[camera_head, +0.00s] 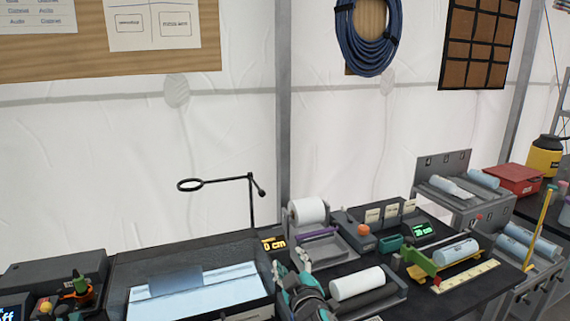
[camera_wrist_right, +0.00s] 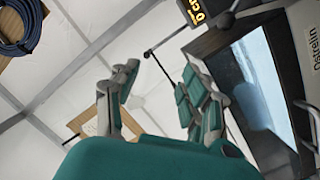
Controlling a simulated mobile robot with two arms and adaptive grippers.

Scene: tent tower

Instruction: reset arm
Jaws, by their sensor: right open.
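My right gripper (camera_head: 291,268) reaches up from the bottom of the head view, in front of the bench and left of the white roll in the dark holder. Its grey fingers with teal parts are spread apart with nothing between them. In the right wrist view the same gripper (camera_wrist_right: 158,82) is open and empty, with the tent wall behind its fingers. My left gripper is not in view.
A light-box tray (camera_head: 150,317) with a blue-white sheet lies left of the gripper. A black ring stand (camera_head: 252,205) rises behind it. A white roll (camera_head: 357,283) lies close on the right. The space above the bench is clear.

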